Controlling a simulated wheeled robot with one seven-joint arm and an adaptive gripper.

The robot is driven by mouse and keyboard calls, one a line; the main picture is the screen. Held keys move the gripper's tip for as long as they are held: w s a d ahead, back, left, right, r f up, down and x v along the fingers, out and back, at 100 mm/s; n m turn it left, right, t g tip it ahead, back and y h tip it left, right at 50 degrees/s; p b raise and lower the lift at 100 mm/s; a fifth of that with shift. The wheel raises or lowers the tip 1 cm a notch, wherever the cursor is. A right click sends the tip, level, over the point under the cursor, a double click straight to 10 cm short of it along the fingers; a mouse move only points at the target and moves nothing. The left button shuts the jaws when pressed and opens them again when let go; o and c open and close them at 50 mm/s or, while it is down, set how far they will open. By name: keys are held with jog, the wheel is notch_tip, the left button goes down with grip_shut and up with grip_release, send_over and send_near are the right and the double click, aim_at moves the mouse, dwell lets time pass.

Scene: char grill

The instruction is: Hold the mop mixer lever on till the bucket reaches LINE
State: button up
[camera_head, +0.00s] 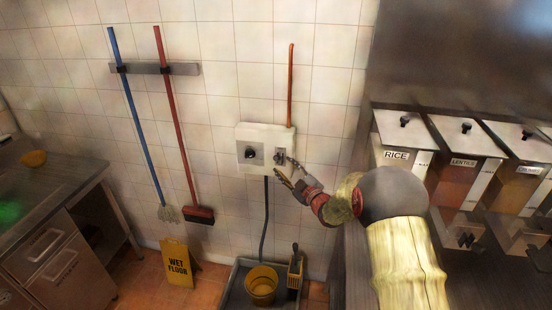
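The white mop mixer box (265,136) is fixed to the tiled wall in the middle of the view. It has a dark round knob (250,153) in its left recess and a small lever (279,156) in its right recess. My gripper (286,168) is at the lower right of the box, close to the lever. Its fingers look spread apart; whether they touch the lever is too small to tell. The yellow bucket (262,289) stands in the grey mop basin (234,292) below. Its LINE mark and the water level cannot be made out.
A dark hose (265,220) runs from the box down towards the bucket. An orange pipe (291,85) rises above it. A yellow wet-floor sign (178,263) stands left of the basin. A blue mop and red broom (178,125) hang left. Food bins (404,132) are at right.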

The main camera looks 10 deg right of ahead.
aim_at(278, 160)
jog(key=x, duration=0.7)
jog(key=shift+w, duration=0.3)
jog(key=c, duration=0.4)
grip_shut()
